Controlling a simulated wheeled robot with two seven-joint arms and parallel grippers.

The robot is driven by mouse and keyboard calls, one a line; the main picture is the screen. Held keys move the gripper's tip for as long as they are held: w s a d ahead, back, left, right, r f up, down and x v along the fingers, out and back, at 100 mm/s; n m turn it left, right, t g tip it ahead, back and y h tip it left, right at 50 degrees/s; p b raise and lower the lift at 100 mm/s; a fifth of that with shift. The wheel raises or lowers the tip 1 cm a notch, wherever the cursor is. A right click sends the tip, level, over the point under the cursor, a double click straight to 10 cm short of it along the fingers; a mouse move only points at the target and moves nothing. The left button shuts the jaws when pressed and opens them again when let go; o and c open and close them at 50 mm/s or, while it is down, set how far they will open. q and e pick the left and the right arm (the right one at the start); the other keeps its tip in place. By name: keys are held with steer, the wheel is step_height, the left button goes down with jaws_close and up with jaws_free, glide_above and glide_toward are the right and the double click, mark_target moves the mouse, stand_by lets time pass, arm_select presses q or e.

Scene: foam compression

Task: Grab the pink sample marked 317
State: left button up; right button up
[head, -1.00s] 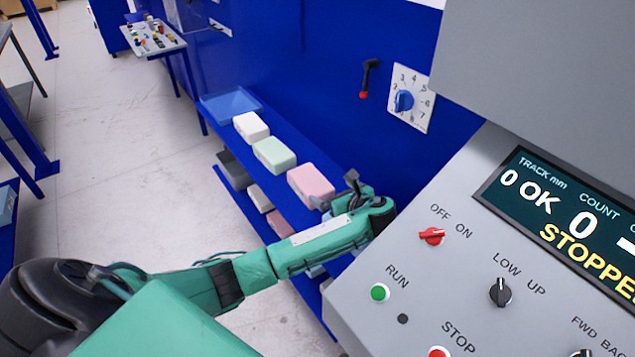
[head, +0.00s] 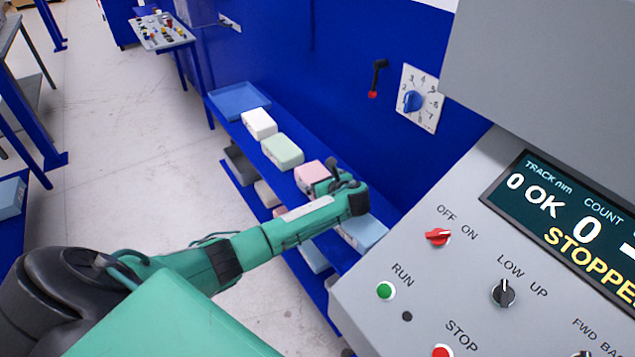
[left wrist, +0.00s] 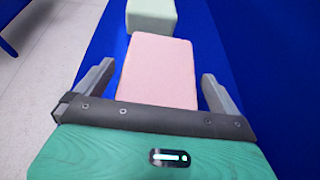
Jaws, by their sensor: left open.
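A pink block (head: 308,174) lies on the upper blue shelf, partly hidden by my left gripper (head: 335,180). In the left wrist view the pink block (left wrist: 157,70) lies between the two spread fingers of my left gripper (left wrist: 158,88), with a gap at each side. The left gripper is open and holds nothing. No number can be read on the pink block from here. My right gripper is not in view.
A green block (head: 283,151), a white block (head: 259,123) and a blue tray (head: 236,101) stand farther along the shelf. A light blue block (head: 365,232) is nearer. A lower shelf holds more blocks. The grey control panel (head: 470,260) stands close at the right.

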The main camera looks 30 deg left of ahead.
arm_select(q)
steer(key=c, duration=0.9)
steer(key=shift+r, duration=0.15)
